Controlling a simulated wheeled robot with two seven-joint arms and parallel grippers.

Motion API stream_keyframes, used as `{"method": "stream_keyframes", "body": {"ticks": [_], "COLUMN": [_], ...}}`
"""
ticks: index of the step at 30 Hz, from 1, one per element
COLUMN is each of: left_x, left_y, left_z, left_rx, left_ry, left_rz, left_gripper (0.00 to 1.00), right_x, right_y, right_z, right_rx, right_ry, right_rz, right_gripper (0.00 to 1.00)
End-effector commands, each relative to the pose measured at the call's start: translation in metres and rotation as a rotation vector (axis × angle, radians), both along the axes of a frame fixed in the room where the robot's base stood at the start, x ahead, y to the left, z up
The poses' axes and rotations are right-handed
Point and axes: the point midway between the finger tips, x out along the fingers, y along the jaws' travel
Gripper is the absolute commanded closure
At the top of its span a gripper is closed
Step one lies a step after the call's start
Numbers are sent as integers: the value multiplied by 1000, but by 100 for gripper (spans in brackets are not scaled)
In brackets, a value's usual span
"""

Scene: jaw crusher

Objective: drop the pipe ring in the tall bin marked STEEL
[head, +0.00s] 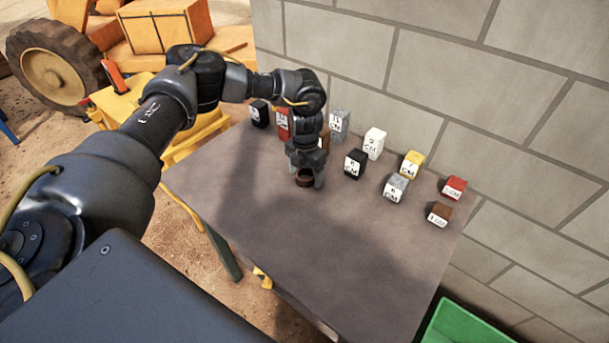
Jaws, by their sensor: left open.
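A small dark brown ring (304,179), which looks like the pipe ring, sits on the grey table near its far left part. My left gripper (306,178) points down over it with its fingers open, one on each side of the ring. I cannot tell whether the fingers touch it. My right gripper is not in view. No bin marked STEEL can be read in this view.
Several labelled blocks stand along the back of the table (300,240), among them a black one (355,164) right of my gripper. A block wall rises behind. A green container (465,322) is at the lower right. The table's front is clear.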

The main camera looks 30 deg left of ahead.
Motion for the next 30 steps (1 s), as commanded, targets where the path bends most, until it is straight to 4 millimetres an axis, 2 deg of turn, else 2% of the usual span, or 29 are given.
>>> {"method": "stream_keyframes", "body": {"ticks": [3,15,16,17,25,30], "left_x": [0,0,0,0,1,2], "left_y": [0,0,0,0,0,-1], "left_z": [0,0,1,1,4,18], "left_rx": [0,0,0,0,-1,-2], "left_ry": [0,0,-1,-1,-2,-6], "left_rz": [0,0,0,0,0,0], "left_gripper": [28,80,80,84,84,84], "right_x": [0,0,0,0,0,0], "right_y": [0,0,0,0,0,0], "right_z": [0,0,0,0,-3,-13], "right_rx": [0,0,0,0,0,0], "right_ry": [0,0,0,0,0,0], "right_rz": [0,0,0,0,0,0], "right_gripper": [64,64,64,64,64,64]}}
